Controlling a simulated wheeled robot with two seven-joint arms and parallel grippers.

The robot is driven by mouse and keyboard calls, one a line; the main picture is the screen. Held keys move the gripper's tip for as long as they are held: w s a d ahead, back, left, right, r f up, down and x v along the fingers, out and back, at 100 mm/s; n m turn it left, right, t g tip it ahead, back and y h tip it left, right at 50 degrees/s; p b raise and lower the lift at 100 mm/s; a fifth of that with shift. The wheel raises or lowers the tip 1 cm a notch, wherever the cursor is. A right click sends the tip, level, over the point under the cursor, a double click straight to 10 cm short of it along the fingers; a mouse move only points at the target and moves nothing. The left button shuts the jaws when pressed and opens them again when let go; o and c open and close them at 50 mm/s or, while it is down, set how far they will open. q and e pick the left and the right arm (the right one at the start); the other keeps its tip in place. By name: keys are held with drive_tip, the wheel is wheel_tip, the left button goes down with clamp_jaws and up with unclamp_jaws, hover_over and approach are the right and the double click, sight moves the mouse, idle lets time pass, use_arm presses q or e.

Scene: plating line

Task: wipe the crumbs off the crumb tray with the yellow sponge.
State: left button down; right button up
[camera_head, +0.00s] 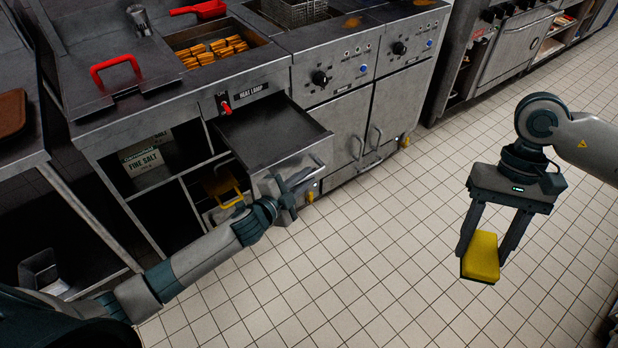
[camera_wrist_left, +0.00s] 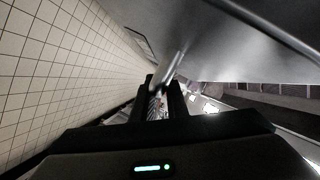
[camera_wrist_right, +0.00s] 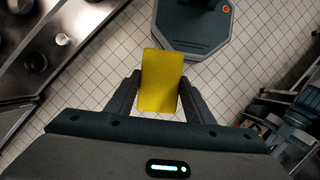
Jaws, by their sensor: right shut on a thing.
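The yellow sponge (camera_head: 481,257) is held between the fingers of my right gripper (camera_head: 488,250), above the tiled floor at the right. The sponge also shows in the right wrist view (camera_wrist_right: 160,82), gripped between both fingers. A pulled-out metal drawer (camera_head: 312,152) with a dark flat inside sits below the heat lamp label; it looks like the crumb tray. I cannot make out crumbs on it. My left gripper (camera_head: 288,198) is at the front of this drawer. In the left wrist view a metal bar (camera_wrist_left: 170,68) runs between its close-set fingers; whether they clamp it is unclear.
A fry bin (camera_head: 213,50) with fries and a red scoop (camera_head: 205,9) are on the counter above. A red-handled lid (camera_head: 115,75) lies left of it. A fryer cabinet (camera_head: 350,90) stands right of the drawer. Tiled floor between my arms is clear.

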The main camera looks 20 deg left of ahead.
drive_tip(key=shift+r+p, duration=0.55)
drive_tip(key=shift+r, duration=0.05)
use_arm(q)
drive_tip(key=s+d, duration=0.2)
drive_tip(key=d, duration=0.1)
drive_tip(key=shift+s, duration=0.2)
drive_tip(key=c, duration=1.7)
unclamp_jaws()
drive_tip(key=shift+c, duration=0.2)
drive_tip(key=v, duration=1.2)
drive_tip(key=shift+b, duration=0.35)
use_arm(e)
drive_tip(key=shift+f, duration=0.4)
use_arm(q)
drive_tip(key=shift+f, duration=0.15)
